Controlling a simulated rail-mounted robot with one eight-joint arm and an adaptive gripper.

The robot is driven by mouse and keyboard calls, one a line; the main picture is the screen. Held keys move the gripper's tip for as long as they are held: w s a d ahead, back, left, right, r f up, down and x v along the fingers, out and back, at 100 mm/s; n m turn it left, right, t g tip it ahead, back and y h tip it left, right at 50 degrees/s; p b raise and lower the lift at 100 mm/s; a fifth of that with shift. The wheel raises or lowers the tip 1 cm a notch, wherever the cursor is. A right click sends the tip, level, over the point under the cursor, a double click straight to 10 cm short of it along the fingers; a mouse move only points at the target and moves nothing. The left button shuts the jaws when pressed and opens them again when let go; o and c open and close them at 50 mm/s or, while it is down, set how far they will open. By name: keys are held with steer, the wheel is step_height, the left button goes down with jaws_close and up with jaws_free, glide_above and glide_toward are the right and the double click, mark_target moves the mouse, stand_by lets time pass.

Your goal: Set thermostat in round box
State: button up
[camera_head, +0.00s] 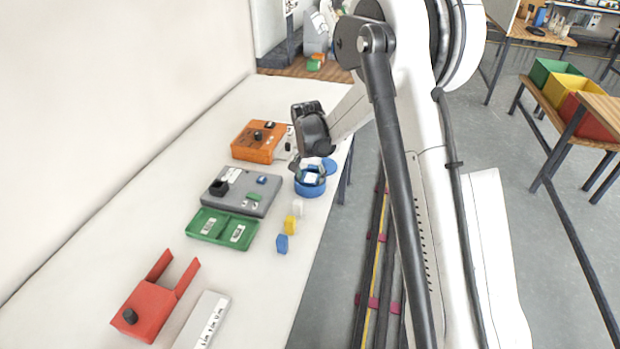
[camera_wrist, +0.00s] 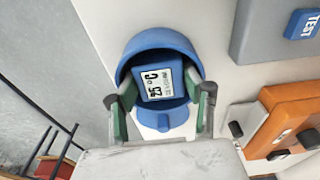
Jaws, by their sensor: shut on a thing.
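The thermostat (camera_wrist: 157,82) is a blue block with a white display reading 25 °C. In the wrist view it sits within the rim of the round blue box (camera_wrist: 128,58), between my gripper's fingers. My gripper (camera_wrist: 160,98) is shut on the thermostat, one finger on each side. In the head view the round box (camera_head: 310,190) stands near the table's right edge, and my gripper (camera_head: 312,165) is right above it. Whether the thermostat touches the box's floor is hidden.
An orange device (camera_head: 257,142) lies behind the box, and a grey device (camera_head: 240,190) lies to its left. A green tray (camera_head: 222,228), small white, yellow (camera_head: 290,224) and blue (camera_head: 282,244) blocks, and a red fixture (camera_head: 148,310) are nearer. Bare table lies at front right.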

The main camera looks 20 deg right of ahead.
mark_target(309, 181)
steer(key=shift+f+b, duration=0.4)
steer(key=shift+f, duration=0.1)
steer(key=o, duration=1.4)
steer(key=shift+r, duration=0.15)
steer(key=s+r+n+t, duration=0.1)
steer(key=s+r, duration=0.4)
steer(key=r, duration=0.5)
steer(key=s+r, duration=0.5)
steer(key=r, duration=0.5)
steer(key=s+n+t, duration=0.1)
steer(key=s, duration=0.8)
steer(key=s+r+n+t, duration=0.1)
steer(key=s+n+t, duration=0.1)
steer(key=s, duration=0.7)
steer(key=s+r+n+t, duration=0.1)
steer(key=s+n+t, duration=0.1)
steer(key=s, duration=0.7)
steer(key=shift+s+r+y, duration=0.25)
steer(key=shift+y, duration=0.15)
